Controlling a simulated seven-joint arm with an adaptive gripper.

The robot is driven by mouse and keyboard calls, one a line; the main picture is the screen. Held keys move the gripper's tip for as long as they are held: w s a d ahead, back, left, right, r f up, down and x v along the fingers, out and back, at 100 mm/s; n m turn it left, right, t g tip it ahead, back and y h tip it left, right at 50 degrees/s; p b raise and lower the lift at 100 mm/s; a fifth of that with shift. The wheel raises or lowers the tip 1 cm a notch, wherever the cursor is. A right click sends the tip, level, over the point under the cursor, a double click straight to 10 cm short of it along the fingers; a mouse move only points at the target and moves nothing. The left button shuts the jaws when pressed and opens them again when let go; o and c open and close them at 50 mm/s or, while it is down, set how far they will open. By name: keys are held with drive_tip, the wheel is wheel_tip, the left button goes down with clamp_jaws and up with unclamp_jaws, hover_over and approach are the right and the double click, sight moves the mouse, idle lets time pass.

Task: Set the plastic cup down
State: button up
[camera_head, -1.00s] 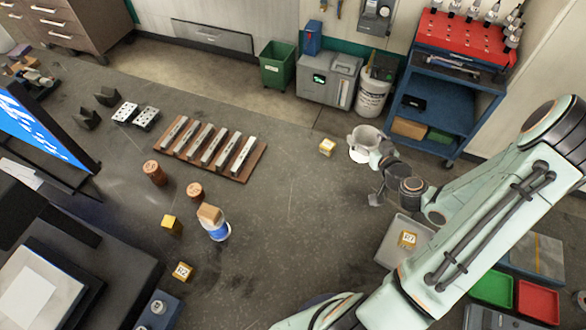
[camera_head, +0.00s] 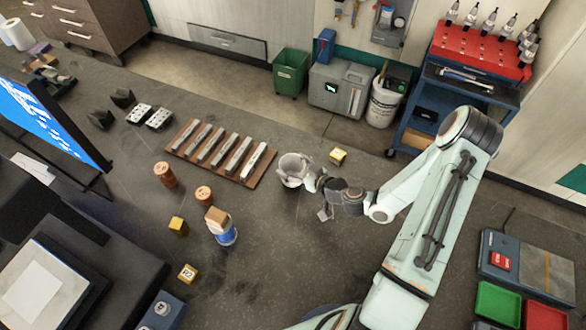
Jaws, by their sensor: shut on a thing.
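The plastic cup (camera_head: 291,165) is whitish with an open top. It is just right of the wooden rack of metal bars (camera_head: 262,172), and it looks close to upright. My gripper (camera_head: 308,177) is shut on the cup from its right side, with the fingers at the cup's wall. The cup's base is partly hard to see, and I cannot tell whether it touches the table or hangs a little above it.
A yellow block (camera_head: 338,156) lies right of the cup. Copper-brown cylinders (camera_head: 165,174), a blue-and-white container with a tan top (camera_head: 223,236) and more yellow blocks (camera_head: 187,273) stand to the left. The dark table (camera_head: 275,245) is clear in front of the cup.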

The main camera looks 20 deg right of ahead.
drive_tip(key=shift+f, duration=0.85)
drive_tip(key=shift+f, duration=0.15)
drive_tip(key=o, duration=0.9)
drive_tip(key=shift+o, duration=0.2)
